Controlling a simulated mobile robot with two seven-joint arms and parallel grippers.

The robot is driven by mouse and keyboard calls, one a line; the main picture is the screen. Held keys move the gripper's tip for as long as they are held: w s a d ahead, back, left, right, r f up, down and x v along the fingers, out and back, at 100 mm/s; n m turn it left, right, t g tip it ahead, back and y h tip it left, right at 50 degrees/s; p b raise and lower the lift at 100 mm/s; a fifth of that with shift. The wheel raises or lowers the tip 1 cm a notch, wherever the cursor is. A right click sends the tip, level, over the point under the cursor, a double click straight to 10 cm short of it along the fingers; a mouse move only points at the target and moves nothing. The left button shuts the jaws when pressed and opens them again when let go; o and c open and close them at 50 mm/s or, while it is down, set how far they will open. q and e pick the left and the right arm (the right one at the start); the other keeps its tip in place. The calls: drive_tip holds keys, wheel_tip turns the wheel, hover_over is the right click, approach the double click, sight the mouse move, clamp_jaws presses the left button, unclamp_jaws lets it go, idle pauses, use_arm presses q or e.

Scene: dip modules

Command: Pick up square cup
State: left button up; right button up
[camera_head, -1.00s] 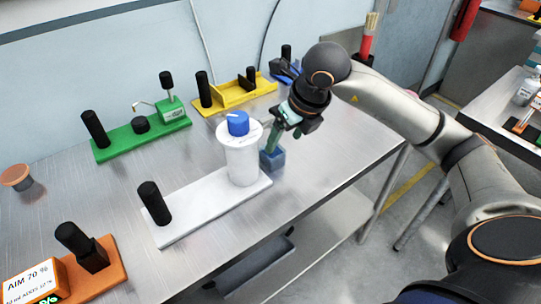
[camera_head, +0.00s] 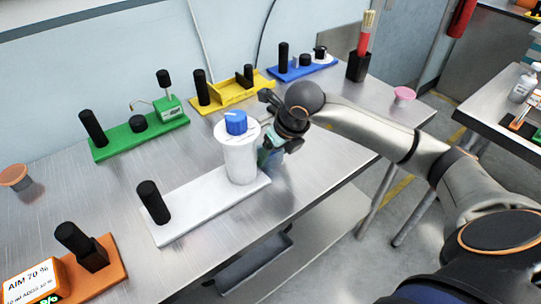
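The square cup (camera_head: 278,164) is a small blue-grey block-like cup on the steel table, close to the right of the white canister. It is mostly hidden by my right gripper, and only a dark bluish part shows. My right gripper (camera_head: 268,156) points down at the cup, right beside the canister. Its fingers are small and partly hidden, so I cannot tell whether they are open or shut on the cup. My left gripper is not in view.
The white canister (camera_head: 241,160) with a blue knob stands on a white base (camera_head: 205,208) with a black post. Green (camera_head: 140,138), yellow (camera_head: 235,92) and blue (camera_head: 302,69) modules line the back. A pink cup (camera_head: 404,94) stands right. The table's front edge is near.

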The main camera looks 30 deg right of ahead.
drive_tip(key=c, duration=1)
drive_tip(key=shift+o, duration=0.2)
drive_tip(key=shift+r, duration=0.15)
